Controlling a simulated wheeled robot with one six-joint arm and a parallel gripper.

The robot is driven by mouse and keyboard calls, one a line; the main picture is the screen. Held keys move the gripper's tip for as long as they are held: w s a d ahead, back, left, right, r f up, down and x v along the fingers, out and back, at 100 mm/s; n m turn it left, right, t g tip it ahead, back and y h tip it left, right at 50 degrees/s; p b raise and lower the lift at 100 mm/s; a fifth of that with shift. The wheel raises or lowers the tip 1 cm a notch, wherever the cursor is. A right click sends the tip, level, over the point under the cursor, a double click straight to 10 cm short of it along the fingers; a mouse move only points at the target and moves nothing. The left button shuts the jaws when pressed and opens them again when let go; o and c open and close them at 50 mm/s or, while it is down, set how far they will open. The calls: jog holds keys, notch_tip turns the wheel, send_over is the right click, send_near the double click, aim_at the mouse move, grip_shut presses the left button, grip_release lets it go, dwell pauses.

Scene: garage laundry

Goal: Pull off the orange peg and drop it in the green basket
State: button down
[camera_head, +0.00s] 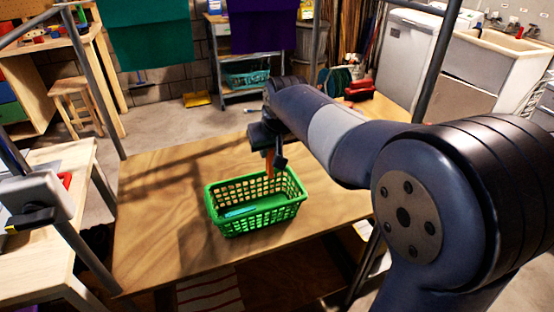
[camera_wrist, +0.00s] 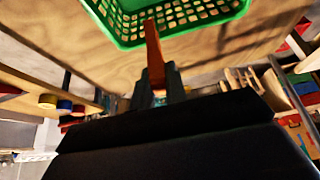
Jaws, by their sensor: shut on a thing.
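My gripper (camera_head: 272,158) is shut on the orange peg (camera_head: 269,165), which points down from the jaws. The peg also shows in the wrist view (camera_wrist: 153,45), held between the two dark fingers (camera_wrist: 157,85). The green basket (camera_head: 254,220) stands upright on the wooden table, and the peg is over its back right part in the head view. Whether the peg's tip is below the rim cannot be told. A light blue peg-like thing (camera_head: 240,212) lies in the basket. The basket's lattice wall (camera_wrist: 190,22) shows at the top of the wrist view.
The wooden table (camera_head: 150,220) is bare around the basket. A teal cloth (camera_head: 150,30) and a purple cloth (camera_head: 263,25) hang behind it. Grey metal posts (camera_head: 95,80) stand near the table. A workbench (camera_head: 40,250) is at the left.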

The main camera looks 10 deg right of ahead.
jog(key=shift+s+a+f, duration=0.1)
jog(key=shift+a, duration=0.05)
notch_tip(320, 180, down, 13)
jog(key=b, duration=1.2)
jog(key=shift+f, duration=0.1)
jog(key=c, duration=1.3)
grip_release()
jog(key=shift+c, duration=0.2)
jog(key=p+v, duration=0.2)
jog(key=v, duration=0.8)
jog(key=shift+r+p, duration=0.35)
jog(key=shift+r, duration=0.05)
jog(key=shift+s, duration=0.1)
